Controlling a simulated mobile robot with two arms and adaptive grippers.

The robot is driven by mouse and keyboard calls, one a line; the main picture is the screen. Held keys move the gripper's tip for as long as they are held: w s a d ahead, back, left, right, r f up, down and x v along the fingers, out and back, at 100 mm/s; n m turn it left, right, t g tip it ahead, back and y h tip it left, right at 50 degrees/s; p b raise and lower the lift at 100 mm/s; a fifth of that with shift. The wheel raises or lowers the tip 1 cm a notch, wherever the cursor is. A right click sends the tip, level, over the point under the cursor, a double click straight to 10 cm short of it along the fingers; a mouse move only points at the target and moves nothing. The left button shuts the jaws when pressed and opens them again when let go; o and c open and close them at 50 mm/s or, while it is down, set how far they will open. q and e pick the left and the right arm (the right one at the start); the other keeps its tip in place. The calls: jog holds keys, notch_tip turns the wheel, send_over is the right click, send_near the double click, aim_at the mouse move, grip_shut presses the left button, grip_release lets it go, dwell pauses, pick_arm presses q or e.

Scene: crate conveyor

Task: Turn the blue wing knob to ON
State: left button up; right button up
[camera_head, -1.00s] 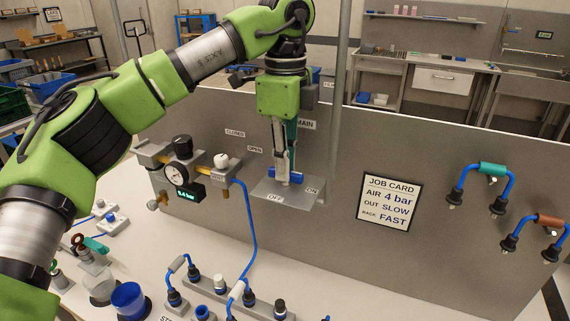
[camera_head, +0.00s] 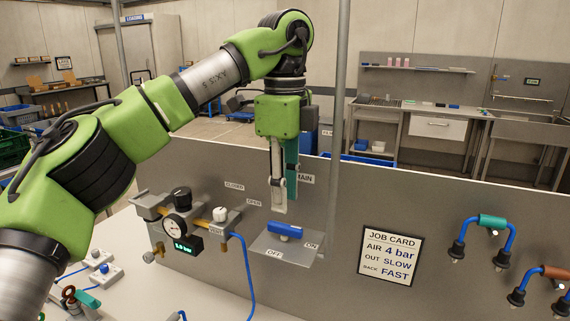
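The blue wing knob (camera_head: 285,231) sits on a grey bracket plate (camera_head: 262,243) on the panel. Its bar lies roughly left to right, with its right end towards the ON label (camera_head: 311,246). The OFF label (camera_head: 274,253) is at the plate's front left. My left gripper (camera_head: 279,210) points down just above the knob, apparently clear of it. Its fingers are seen nearly edge-on, so the gap between them cannot be judged. A teal piece shows beside the fingers. My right gripper is not in view.
A pressure gauge with a green display (camera_head: 183,246) and valves stand left of the knob. A vertical grey post (camera_head: 337,130) rises close to its right. A job card (camera_head: 390,255) and hose handles (camera_head: 492,221) are farther right on the panel.

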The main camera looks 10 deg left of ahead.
aim_at(285, 225)
pick_arm(q)
notch_tip(285, 225, up, 6)
jog(key=shift+r, duration=0.25)
dwell(0.5)
